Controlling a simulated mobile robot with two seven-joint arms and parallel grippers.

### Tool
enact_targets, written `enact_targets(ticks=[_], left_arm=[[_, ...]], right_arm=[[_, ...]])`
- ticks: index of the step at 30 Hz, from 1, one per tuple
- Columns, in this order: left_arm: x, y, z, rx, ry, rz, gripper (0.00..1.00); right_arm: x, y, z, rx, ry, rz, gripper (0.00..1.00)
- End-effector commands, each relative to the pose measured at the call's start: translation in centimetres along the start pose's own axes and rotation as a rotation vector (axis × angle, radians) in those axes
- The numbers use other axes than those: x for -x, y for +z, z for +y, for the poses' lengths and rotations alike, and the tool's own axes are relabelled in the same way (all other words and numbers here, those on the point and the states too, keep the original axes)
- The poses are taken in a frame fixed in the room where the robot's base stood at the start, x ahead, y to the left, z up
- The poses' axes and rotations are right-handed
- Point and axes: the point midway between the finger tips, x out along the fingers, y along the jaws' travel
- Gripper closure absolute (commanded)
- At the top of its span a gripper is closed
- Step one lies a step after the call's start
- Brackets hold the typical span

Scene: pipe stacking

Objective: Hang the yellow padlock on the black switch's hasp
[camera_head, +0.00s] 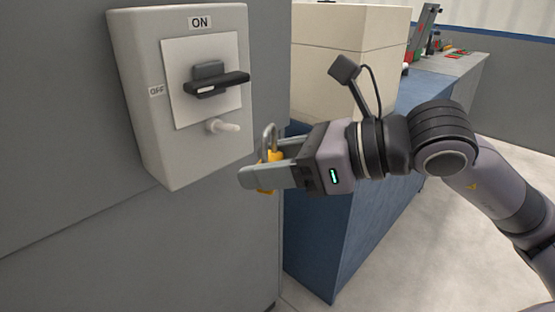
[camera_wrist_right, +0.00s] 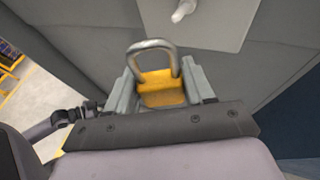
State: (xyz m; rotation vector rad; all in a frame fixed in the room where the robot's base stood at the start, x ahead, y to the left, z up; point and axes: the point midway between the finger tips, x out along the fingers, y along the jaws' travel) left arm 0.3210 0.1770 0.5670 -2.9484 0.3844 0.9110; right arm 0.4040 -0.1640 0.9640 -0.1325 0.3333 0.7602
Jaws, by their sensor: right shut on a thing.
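The yellow padlock (camera_head: 270,157) is held between the fingers of my right gripper (camera_head: 262,172), with its metal shackle pointing up. In the right wrist view the padlock body (camera_wrist_right: 162,92) sits between both fingers of the right gripper (camera_wrist_right: 168,85), its shackle arching above it. The black switch handle (camera_head: 216,80) is on a white plate on the grey switch box, between the ON and OFF labels. A pale peg-like hasp (camera_head: 222,126) sticks out below the handle; it also shows in the right wrist view (camera_wrist_right: 183,11). The padlock is apart from it, lower and to the right. My left gripper is not in view.
The grey switch box (camera_head: 150,100) is mounted on a grey cabinet wall (camera_head: 60,130). A blue cabinet (camera_head: 340,220) with a beige box (camera_head: 335,75) on it stands behind my right arm. A bench with small items is at the back right. Floor is clear at lower right.

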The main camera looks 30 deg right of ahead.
Motion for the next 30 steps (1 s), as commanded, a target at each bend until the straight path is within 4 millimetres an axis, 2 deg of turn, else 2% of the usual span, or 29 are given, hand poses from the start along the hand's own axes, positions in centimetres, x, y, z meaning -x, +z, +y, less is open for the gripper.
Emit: enact_targets(ticks=[6, 12, 30], left_arm=[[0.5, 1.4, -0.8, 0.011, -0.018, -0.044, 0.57], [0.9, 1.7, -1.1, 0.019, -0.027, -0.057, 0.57], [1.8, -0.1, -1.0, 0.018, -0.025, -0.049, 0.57]], right_arm=[[-1.3, 0.6, -0.7, -0.001, 0.000, -0.001, 0.80], [-2.6, 0.9, -1.2, 0.001, 0.000, 0.000, 0.80], [-6.3, 1.9, -2.9, -0.001, 0.001, -0.002, 0.80]])
